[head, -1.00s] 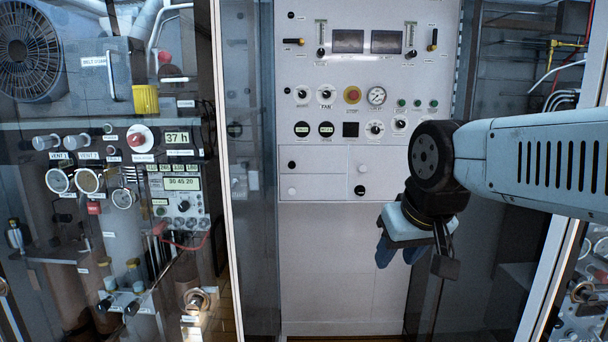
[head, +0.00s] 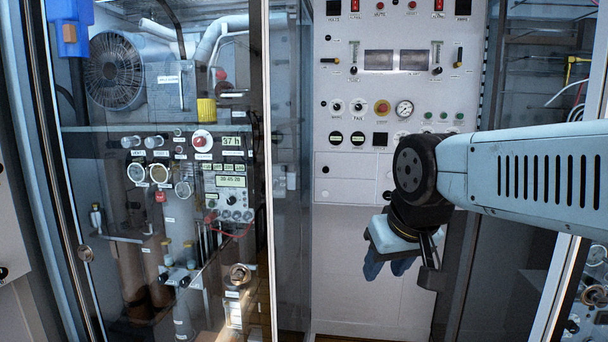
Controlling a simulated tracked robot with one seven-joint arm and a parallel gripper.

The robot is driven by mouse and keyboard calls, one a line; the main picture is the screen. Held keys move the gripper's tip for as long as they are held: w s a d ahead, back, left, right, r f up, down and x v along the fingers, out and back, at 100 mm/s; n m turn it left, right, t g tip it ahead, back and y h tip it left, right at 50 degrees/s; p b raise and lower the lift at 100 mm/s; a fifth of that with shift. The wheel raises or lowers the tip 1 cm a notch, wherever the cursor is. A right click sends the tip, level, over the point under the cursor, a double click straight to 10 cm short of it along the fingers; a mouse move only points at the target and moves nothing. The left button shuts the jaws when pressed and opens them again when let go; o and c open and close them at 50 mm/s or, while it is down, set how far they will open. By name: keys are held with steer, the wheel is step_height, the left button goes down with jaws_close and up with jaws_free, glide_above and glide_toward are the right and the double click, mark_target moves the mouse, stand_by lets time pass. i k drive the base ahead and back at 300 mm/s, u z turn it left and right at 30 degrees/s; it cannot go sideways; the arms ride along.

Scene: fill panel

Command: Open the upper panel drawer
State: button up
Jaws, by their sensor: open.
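The white control panel (head: 420,92) stands behind my arm. Below its dials is a block of small flush drawers. The upper left drawer (head: 345,163) is shut and has a small dark knob (head: 325,170) at its left. A lower left drawer (head: 346,190) with a pale knob is also shut. My arm hides part of the drawers on the right. My gripper (head: 388,268) hangs below and to the right of the drawers, with its blue fingers pointing down. It is open, with nothing seen between the fingers, and appears apart from the panel.
A glass-fronted cabinet (head: 165,129) with a fan, gauges and pipes fills the left side. Its framed glass edge (head: 269,230) stands just left of the panel. Another framed glass edge (head: 556,300) is at the right. The lower panel front (head: 345,270) is plain.

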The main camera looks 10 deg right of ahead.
mark_target(361, 165)
steer(key=u, duration=0.1)
steer(key=i, duration=1)
